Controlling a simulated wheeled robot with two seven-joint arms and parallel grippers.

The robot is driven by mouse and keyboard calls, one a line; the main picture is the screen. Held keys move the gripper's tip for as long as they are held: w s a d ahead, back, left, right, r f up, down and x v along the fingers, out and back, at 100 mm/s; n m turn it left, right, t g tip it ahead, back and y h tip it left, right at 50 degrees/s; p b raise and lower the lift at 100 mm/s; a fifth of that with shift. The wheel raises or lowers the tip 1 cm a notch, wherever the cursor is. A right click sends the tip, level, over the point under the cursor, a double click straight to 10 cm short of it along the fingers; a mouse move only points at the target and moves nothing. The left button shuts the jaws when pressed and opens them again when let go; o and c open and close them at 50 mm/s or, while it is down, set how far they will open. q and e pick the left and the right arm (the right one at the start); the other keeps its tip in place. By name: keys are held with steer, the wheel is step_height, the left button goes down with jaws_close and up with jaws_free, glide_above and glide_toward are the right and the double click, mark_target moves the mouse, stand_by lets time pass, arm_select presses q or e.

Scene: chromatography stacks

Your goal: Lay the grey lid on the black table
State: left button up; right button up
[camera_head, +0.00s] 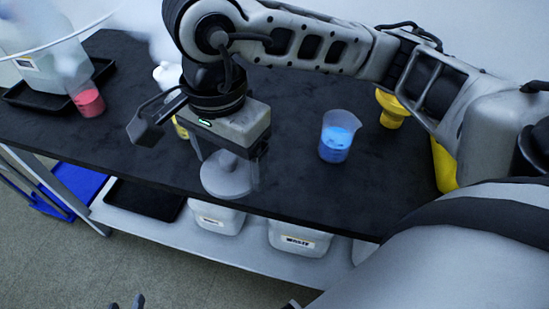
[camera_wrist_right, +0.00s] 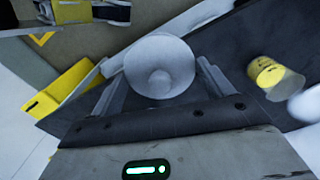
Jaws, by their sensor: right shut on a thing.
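The grey lid (camera_head: 227,180) is a round disc with a central knob. My right gripper (camera_head: 230,160) is shut on it and holds it near the front edge of the black table (camera_head: 290,120). I cannot tell how far it is above the tabletop. In the right wrist view the lid (camera_wrist_right: 160,55) sits between the two fingers of the right gripper (camera_wrist_right: 160,88), its knob facing the camera. Only the fingertips of my left gripper (camera_head: 126,303) show at the bottom edge, apart and empty, over the floor.
A beaker of blue liquid (camera_head: 337,145) and a yellow funnel (camera_head: 392,108) stand right of the lid. A beaker of red liquid (camera_head: 88,100) and a black tray (camera_head: 22,98) are at left. A white bottle (camera_head: 166,75) stands behind the right gripper. White jugs (camera_head: 300,240) occupy the lower shelf.

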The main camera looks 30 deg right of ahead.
steer(key=m, duration=0.1)
steer(key=s+m, duration=0.1)
steer(key=a+m+b, duration=0.1)
steer(key=shift+s+f, duration=0.25)
steer(key=shift+s, duration=0.05)
steer(key=shift+s+m, duration=0.25)
steer(key=shift+m, duration=0.55)
steer(key=w+d+f+b, duration=0.1)
steer(key=w+d+f, duration=0.3)
steer(key=d, duration=0.4)
glide_above(275, 173)
steer(key=f, duration=0.5)
steer(key=shift+s+a, duration=0.2)
steer(key=shift+a, duration=0.1)
steer(key=shift+w+d+f+b, duration=0.1)
steer(key=shift+d+f+b, duration=0.05)
steer(key=shift+f+b, duration=0.15)
arm_select(q)
steer(key=shift+w+d+f+t, duration=0.2)
steer(key=shift+w+f+t, duration=0.05)
steer(key=shift+f+t, duration=0.15)
arm_select(e)
steer(key=shift+w+d+f, duration=0.1)
steer(key=shift+d+f, duration=0.05)
steer(key=shift+f, duration=1.5)
